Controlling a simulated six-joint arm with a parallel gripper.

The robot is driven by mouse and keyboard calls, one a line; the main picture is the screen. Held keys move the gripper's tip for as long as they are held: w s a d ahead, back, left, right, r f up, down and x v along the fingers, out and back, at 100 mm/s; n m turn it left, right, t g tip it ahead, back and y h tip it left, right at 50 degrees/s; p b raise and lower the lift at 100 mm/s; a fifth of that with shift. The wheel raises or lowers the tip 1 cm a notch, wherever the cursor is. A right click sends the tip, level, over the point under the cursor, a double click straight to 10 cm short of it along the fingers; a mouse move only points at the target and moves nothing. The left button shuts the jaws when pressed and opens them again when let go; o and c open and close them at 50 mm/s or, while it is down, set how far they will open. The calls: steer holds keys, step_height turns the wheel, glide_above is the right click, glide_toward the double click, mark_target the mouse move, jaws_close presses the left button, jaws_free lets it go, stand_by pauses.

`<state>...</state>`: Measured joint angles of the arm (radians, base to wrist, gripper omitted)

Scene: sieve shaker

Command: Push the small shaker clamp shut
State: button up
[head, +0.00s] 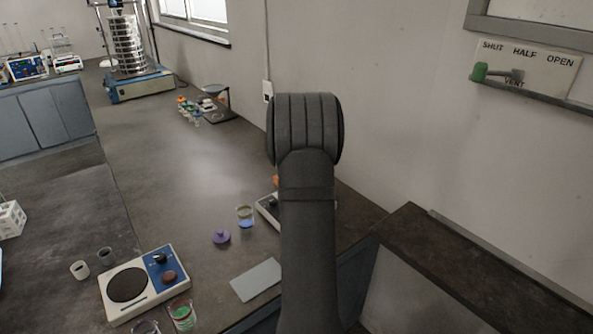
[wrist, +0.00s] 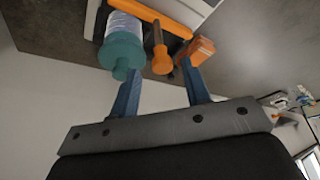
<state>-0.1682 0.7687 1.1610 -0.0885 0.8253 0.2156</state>
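The wrist view shows a small device (wrist: 90,20) with a light body. On it are a clear tube with a teal cap (wrist: 122,52), an orange bar (wrist: 152,13), an orange round-ended handle (wrist: 161,58) and an orange block (wrist: 199,48). Which orange part is the clamp, and whether it is shut, I cannot tell. My gripper (wrist: 160,72) has its two blue fingers apart, with the orange handle showing beyond the gap; contact is unclear. In the head view my arm hides the gripper and most of a light device (head: 267,211) beside it.
A tall sieve stack on a blue-based shaker (head: 143,85) stands at the far end of the bench. The wall is to the right.

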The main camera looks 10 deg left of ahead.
steer(key=v, duration=1.7)
steer(key=shift+r, duration=0.25)
steer(key=shift+f, duration=0.1)
steer(key=x, duration=1.7)
steer(key=shift+s, duration=0.1)
steer(key=shift+a+f, duration=0.2)
steer(key=shift+s+a, duration=0.3)
steer(key=shift+s, duration=0.05)
